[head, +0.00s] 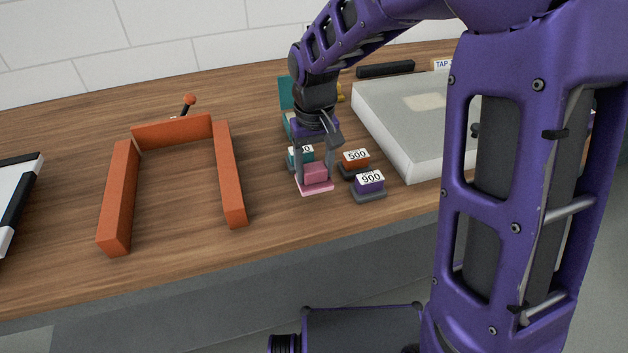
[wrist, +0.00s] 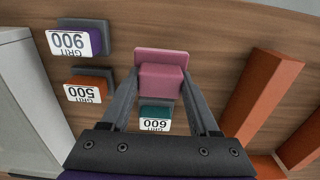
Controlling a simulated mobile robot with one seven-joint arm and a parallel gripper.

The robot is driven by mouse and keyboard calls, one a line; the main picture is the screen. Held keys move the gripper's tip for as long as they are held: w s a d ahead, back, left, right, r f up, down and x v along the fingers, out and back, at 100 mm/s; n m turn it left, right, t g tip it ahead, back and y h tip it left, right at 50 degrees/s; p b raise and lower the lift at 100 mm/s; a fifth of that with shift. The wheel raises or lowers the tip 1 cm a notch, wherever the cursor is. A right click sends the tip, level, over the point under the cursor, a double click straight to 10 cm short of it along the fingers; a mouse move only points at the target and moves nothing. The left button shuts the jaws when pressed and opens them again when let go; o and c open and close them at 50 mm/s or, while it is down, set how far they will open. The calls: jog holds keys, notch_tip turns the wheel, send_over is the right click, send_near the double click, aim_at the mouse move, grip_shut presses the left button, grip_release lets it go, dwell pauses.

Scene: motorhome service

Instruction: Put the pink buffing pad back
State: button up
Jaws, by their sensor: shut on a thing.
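The pink buffing pad (head: 315,176) is a block on a flat pink base, near the front edge of the wooden counter. My gripper (head: 315,174) points down and is shut on the block, one finger on each side. In the wrist view the pad (wrist: 161,78) sits between the fingertips (wrist: 161,82). I cannot tell whether its base touches the counter. A teal block labelled 600 (wrist: 156,115) is just behind the pad, partly hidden by my gripper in the head view.
An orange 500 block (head: 355,158) and a purple 900 block (head: 369,182) stand to the right. Beyond them is a large pale panel (head: 405,165). An orange three-sided frame (head: 229,180) lies to the left, with bare counter between it and the pad.

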aim_at(314, 180)
jog(key=shift+f, duration=1.65)
jog(key=shift+f+b, duration=0.2)
jog(key=shift+b, duration=0.15)
jog(key=o, duration=1.2)
jog(key=shift+r, duration=0.15)
notch_tip(314, 180, up, 12)
jog(key=shift+r+p, duration=0.1)
jog(key=shift+p, duration=0.9)
